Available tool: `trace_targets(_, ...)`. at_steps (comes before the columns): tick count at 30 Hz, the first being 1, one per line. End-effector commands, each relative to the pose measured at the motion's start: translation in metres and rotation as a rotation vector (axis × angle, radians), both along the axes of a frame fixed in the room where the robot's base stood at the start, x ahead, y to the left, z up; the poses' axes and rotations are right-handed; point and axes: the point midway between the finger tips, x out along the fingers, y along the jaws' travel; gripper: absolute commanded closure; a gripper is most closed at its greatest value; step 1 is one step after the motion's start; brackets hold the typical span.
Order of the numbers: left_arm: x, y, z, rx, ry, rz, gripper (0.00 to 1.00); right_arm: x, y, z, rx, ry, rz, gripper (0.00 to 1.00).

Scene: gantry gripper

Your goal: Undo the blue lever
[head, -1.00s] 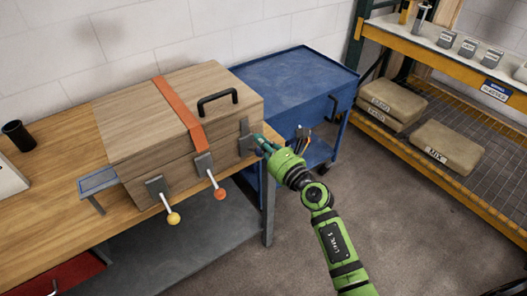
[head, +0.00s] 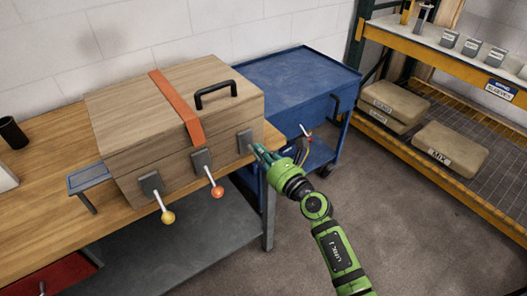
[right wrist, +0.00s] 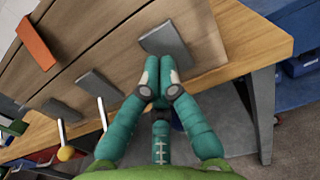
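The wooden case (head: 150,110) sits on the workbench with three grey latch plates on its front. The left latch has a lever with a yellow knob (head: 168,217), the middle one an orange-red knob (head: 217,192). The yellow knob (right wrist: 65,153) also shows in the right wrist view. My right gripper (head: 262,153) is at the rightmost latch plate (head: 245,141). In the right wrist view its teal fingers (right wrist: 164,78) are drawn together just below that plate (right wrist: 165,40). They cover where its lever sits; no blue knob shows. My left gripper is out of view.
An orange strap (head: 175,105) and a black handle (head: 216,92) are on the lid. A blue cart (head: 298,85) stands right of the bench (head: 40,180). An orange shelf rack (head: 440,90) holds sacks further right. The floor in front is clear.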

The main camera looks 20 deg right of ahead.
Motion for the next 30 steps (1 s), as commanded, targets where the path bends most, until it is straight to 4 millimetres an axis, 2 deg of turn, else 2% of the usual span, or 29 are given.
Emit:
trace_targets(1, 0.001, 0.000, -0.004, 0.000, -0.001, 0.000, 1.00, 0.000, 0.000, -0.004, -0.001, -0.001, 0.001, 1.00)
trace_targets(5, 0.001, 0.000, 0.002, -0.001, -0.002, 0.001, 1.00, -0.002, -0.001, 0.002, 0.000, -0.001, 0.000, 1.00)
trace_targets(12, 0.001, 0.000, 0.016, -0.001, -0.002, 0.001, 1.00, -0.016, -0.006, 0.012, -0.001, -0.001, 0.001, 1.00)
trace_targets(17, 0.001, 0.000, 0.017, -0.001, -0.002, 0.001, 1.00, -0.024, -0.009, 0.012, 0.000, -0.001, 0.000, 1.00)
trace_targets(30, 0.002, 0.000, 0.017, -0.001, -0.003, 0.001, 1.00, -0.080, -0.029, 0.010, 0.001, -0.002, -0.001, 1.00)
